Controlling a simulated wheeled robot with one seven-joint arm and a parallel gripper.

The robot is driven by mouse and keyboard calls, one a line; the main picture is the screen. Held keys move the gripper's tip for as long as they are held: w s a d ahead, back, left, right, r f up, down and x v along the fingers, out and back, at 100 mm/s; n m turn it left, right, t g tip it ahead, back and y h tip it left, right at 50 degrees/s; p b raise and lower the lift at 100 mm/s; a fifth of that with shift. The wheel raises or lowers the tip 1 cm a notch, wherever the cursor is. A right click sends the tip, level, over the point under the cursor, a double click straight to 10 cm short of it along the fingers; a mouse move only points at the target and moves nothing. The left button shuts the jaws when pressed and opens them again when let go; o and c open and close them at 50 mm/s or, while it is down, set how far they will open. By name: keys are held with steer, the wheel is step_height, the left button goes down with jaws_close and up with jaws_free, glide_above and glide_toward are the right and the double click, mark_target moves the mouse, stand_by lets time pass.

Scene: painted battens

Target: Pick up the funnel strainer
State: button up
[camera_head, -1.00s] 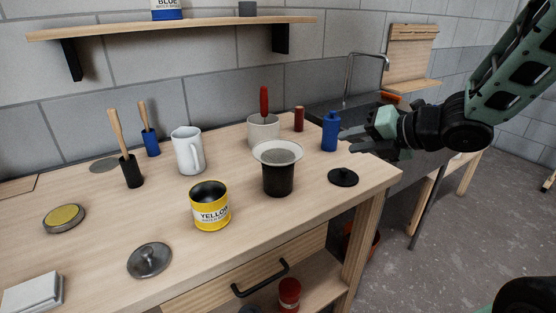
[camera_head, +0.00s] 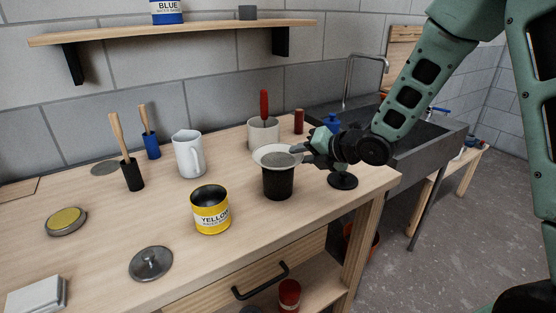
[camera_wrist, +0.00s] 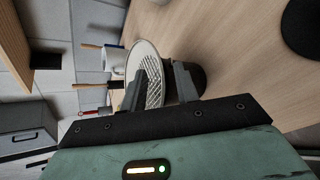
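The funnel strainer (camera_head: 268,157) has a wide pale rim and a grey mesh. It sits on top of a black cup (camera_head: 278,184) on the workbench. My gripper (camera_head: 296,151) is at the strainer's right edge. In the wrist view, the strainer (camera_wrist: 144,58) lies between and ahead of the fingers. One finger is over the mesh side and the other is on the outer side, by the dark cup (camera_wrist: 199,78). The fingers are apart, so my gripper is open. Whether either finger touches the rim cannot be told.
A yellow paint can (camera_head: 211,211) stands front left of the cup. A pale pot (camera_head: 262,133) with a red-handled tool is close behind. A black round lid (camera_head: 343,181) lies under my wrist. A white jug (camera_head: 188,154) stands left.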

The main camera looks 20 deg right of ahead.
steer(key=shift+x, duration=0.9)
jaws_close()
